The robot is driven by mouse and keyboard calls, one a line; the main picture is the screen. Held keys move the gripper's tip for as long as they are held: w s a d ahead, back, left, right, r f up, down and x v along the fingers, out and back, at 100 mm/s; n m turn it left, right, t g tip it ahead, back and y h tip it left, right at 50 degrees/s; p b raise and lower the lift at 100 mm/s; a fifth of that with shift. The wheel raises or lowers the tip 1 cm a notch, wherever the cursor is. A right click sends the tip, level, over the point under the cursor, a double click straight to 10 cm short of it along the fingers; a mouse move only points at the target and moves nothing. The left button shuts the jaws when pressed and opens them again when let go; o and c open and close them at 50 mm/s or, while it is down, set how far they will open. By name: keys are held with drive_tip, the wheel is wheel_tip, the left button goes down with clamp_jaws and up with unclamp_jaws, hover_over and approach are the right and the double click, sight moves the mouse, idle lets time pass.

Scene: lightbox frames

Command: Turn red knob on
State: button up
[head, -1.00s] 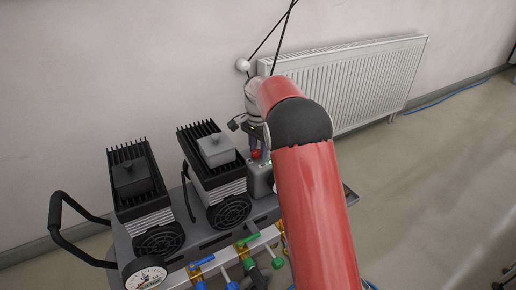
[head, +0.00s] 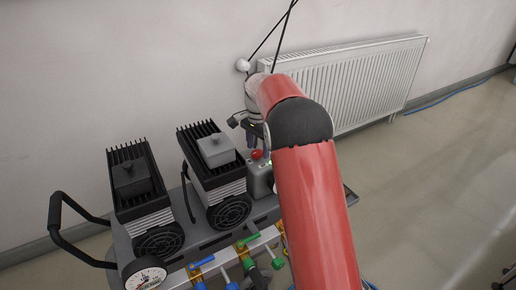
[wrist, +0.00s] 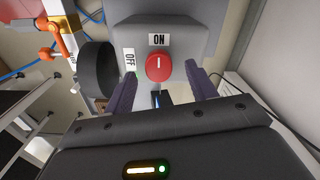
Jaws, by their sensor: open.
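The red knob (wrist: 158,68) sits on a grey switch box (wrist: 185,38) in the wrist view. Its white mark points up toward the ON label (wrist: 159,40); the OFF label (wrist: 129,60) is to its left. The knob also shows in the head view (head: 257,154), on top of the grey box (head: 260,178). My gripper (wrist: 162,86) is open, its two purple-grey fingers apart on either side of and a little below the knob in the wrist view. Nothing is held. In the head view the gripper (head: 258,142) is just above the knob, partly hidden by my red arm.
Two finned black motors (head: 140,185) stand left of the switch box. A pressure gauge (head: 146,275) and blue and green valves (head: 250,240) are at the front. A white radiator (head: 350,85) is on the wall behind.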

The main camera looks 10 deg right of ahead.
sight(258, 152)
wheel_tip(258, 152, up, 7)
drive_tip(key=shift+f, duration=0.1)
idle(0.4)
drive_tip(key=s+r+n+t, duration=0.1)
drive_tip(key=s+r+n, duration=0.3)
drive_tip(key=s, duration=0.5)
drive_tip(key=s+r+n+t, duration=0.2)
drive_tip(key=s+r, duration=0.4)
drive_tip(key=s, duration=0.4)
drive_tip(key=s+f+n+t, duration=0.1)
drive_tip(key=s+f+n, duration=0.1)
drive_tip(key=s, duration=0.7)
drive_tip(key=s+f+n+t, duration=0.1)
drive_tip(key=s+f+n, duration=0.2)
drive_tip(key=s, duration=0.7)
drive_tip(key=shift+f+n+t, duration=0.3)
drive_tip(key=shift+f, duration=0.5)
